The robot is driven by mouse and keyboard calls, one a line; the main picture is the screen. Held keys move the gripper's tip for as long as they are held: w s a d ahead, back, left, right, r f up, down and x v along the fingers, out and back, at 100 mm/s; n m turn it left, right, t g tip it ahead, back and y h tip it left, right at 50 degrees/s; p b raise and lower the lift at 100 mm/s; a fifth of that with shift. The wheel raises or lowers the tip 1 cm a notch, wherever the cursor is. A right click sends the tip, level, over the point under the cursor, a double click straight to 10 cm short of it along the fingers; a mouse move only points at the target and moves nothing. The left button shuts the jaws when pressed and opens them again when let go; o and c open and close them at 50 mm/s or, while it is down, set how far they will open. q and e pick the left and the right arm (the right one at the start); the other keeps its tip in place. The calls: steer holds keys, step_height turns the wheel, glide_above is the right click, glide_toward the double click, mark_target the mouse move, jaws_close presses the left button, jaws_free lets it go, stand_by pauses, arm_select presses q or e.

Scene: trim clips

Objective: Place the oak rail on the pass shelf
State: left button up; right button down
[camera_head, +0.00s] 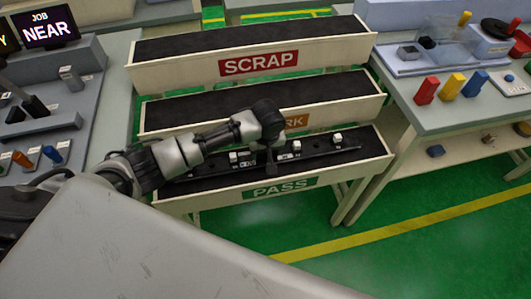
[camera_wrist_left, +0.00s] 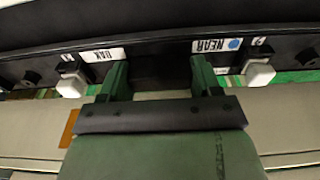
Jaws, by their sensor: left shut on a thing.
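The oak rail (camera_head: 318,153) is a long dark bar with white clips along it. It lies lengthwise within the tray of the pass shelf (camera_head: 220,195), the lowest and nearest of the three shelves. My left gripper (camera_head: 269,160) is shut on the rail near its middle, pointing down. In the left wrist view the rail (camera_wrist_left: 160,62) crosses the top, with OAK and NEAR labels and a blue dot on either side of the left gripper (camera_wrist_left: 160,78). I cannot tell whether the rail's underside touches the shelf floor. My right gripper is not in view.
The scrap shelf (camera_head: 200,71) and a middle shelf (camera_head: 335,105), its orange label partly hidden by my arm, stand behind. A bench (camera_head: 430,117) with coloured blocks is at right. At left, a console has a NEAR screen (camera_head: 47,28). Green floor is clear in front.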

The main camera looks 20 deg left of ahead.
mark_target(267, 160)
arm_select(q)
steer(key=shift+f, duration=0.85)
steer(key=shift+f, duration=0.1)
steer(key=o, duration=1.1)
step_height(267, 160, up, 12)
steer(key=s, duration=0.1)
steer(key=shift+d+p, duration=0.45)
steer(key=shift+s, duration=0.15)
